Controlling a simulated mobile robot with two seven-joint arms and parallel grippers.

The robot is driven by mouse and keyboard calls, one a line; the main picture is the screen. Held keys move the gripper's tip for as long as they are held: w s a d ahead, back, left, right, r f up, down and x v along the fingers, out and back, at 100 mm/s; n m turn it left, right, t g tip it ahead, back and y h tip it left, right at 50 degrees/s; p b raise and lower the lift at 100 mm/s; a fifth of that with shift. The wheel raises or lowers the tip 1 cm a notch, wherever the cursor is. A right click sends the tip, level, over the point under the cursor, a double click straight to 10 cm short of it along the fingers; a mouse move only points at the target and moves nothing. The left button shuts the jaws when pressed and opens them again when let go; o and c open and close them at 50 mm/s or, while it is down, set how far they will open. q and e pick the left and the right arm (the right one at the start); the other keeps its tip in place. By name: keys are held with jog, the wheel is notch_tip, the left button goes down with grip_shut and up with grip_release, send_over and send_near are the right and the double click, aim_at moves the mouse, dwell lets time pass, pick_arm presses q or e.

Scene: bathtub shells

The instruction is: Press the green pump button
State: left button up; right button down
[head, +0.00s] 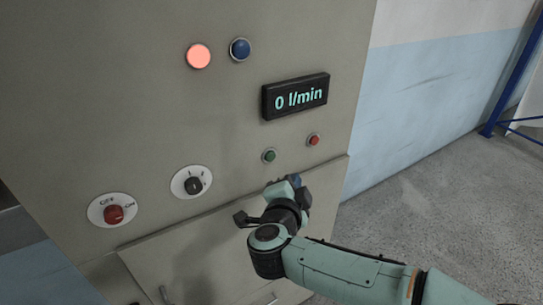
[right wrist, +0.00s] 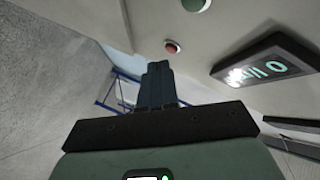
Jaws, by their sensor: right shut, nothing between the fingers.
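The small green pump button (head: 269,156) sits on the grey cabinet panel, below the black flow display (head: 295,96), which reads 0 l/min. In the right wrist view the green button (right wrist: 195,4) is cut by the top edge. My right gripper (head: 294,181) is just below and to the right of the green button in the head view, apart from it. In the right wrist view its fingers (right wrist: 158,66) are together and empty. My left gripper is in neither view.
A red button (head: 313,139) sits right of the green one. A lit red lamp (head: 198,56) and a blue one (head: 240,49) are above. A black selector (head: 193,184) and a red OFF/ON knob (head: 113,213) are at left. A ledge juts out below the buttons.

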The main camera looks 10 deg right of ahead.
aim_at(271, 157)
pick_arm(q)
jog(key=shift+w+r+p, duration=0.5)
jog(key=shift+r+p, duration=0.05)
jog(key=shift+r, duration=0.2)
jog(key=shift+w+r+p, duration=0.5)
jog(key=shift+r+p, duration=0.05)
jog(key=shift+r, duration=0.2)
pick_arm(e)
jog(key=w+a, duration=0.2)
jog(key=w, duration=0.4)
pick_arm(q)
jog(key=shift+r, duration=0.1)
pick_arm(e)
jog(key=shift+w+a, duration=0.15)
dwell(0.3)
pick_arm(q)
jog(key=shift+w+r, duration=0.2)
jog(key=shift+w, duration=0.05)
pick_arm(e)
jog(key=shift+w+a, duration=0.1)
jog(key=shift+w, duration=0.3)
